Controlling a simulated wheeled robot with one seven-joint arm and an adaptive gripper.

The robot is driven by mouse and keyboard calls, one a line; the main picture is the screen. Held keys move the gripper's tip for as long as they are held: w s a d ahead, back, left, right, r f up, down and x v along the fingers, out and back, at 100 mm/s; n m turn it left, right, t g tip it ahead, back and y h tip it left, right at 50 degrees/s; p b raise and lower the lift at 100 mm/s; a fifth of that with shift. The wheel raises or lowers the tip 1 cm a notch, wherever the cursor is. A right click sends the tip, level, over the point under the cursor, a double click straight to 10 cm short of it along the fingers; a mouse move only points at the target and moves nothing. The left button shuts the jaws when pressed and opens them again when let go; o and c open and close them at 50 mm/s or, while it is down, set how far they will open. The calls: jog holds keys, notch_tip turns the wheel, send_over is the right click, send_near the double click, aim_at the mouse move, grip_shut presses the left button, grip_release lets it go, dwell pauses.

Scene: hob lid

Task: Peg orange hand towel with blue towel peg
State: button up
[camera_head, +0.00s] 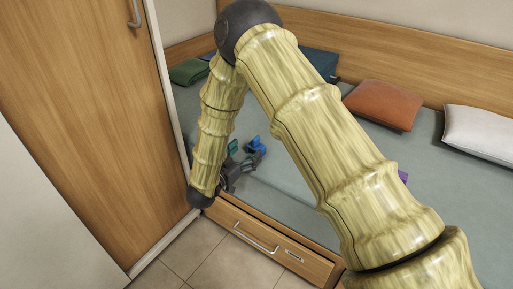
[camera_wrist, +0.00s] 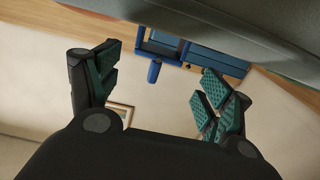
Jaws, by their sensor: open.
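The orange hand towel (camera_head: 384,104) lies as a flat, cushion-like shape on the grey surface near the back board, right of my arm. The blue towel peg (camera_head: 255,145) is on the grey surface, just beyond my gripper (camera_head: 240,160). In the wrist view the peg (camera_wrist: 155,70) shows ahead, centred between the fingers. My gripper (camera_wrist: 158,85) is open, with its teal pads apart and nothing held between them. The peg looks slightly beyond the fingertips; I cannot tell whether it touches them.
A white cushion-like item (camera_head: 481,130), a green one (camera_head: 188,71) and a dark teal one (camera_head: 319,62) lie along the back board (camera_head: 400,50). A small purple thing (camera_head: 403,176) is partly hidden by my arm. A tall wooden cabinet (camera_head: 80,100) stands at left; a drawer (camera_head: 265,240) is in front.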

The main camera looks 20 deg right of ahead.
aim_at(253, 144)
jog(key=x, duration=0.2)
jog(key=r+b+x, duration=0.1)
jog(key=x, duration=0.1)
jog(key=shift+d+b, duration=0.3)
jog(key=shift+d, duration=0.2)
jog(key=shift+w+d, duration=0.45)
jog(key=shift+w, duration=0.05)
jog(key=c, duration=0.8)
